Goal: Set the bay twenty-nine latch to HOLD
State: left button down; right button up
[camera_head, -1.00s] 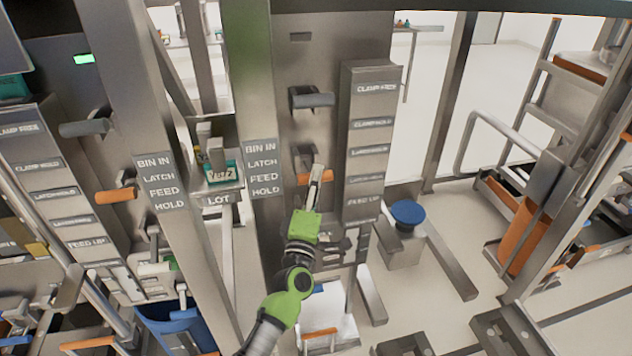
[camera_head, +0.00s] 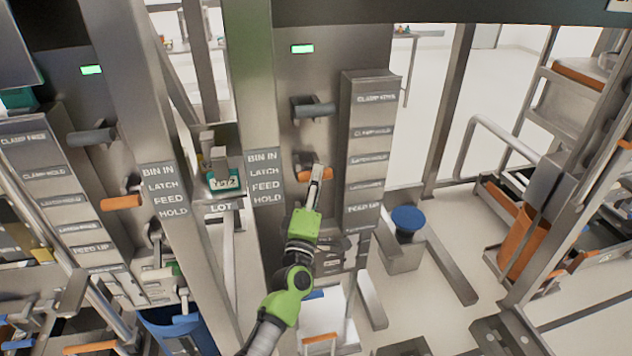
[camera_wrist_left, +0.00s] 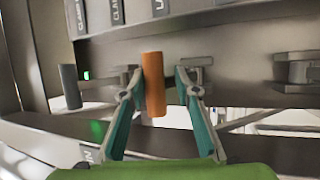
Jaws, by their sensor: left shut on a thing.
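The orange latch handle (camera_head: 316,173) is on the grey panel of the middle bay, below a grey handle (camera_head: 314,109). My left gripper (camera_head: 317,178) is shut on it; the wrist view also shows the orange handle (camera_wrist_left: 153,84) between the fingers. A label strip (camera_head: 265,178) left of it reads BIN IN, LATCH, FEED, HOLD. The handle stands about level with the LATCH line in the picture. A green lamp (camera_head: 302,49) is lit above. No bay number is legible. My right gripper is not in view.
A similar bay at left has an orange handle (camera_head: 122,202), a grey handle (camera_head: 92,137) and a lit green lamp (camera_head: 91,70). A labelled column (camera_head: 366,150) stands close right of the held handle. A blue round-topped stool (camera_head: 408,220) stands on the floor.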

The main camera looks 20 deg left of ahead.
pick_arm(q)
jog(key=c, duration=1.8)
grip_release()
jog(key=shift+w+a+r+t+y, duration=0.15)
jog(key=shift+a+r, duration=0.1)
jog(key=shift+r, duration=0.4)
jog(key=shift+a+r+t+y, duration=0.15)
jog(key=shift+a+r, duration=0.05)
jog(key=shift+r, duration=0.4)
jog(key=shift+c, duration=0.2)
jog(key=shift+w+f, duration=0.2)
jog(key=shift+w, duration=0.15)
jog(key=shift+f, duration=0.1)
jog(key=shift+s+f, duration=0.25)
jog(key=shift+s, duration=0.05)
jog(key=v, duration=1.2)
jog(key=shift+d+f, duration=0.15)
jog(key=shift+f, duration=0.05)
jog(key=shift+w+f, duration=0.15)
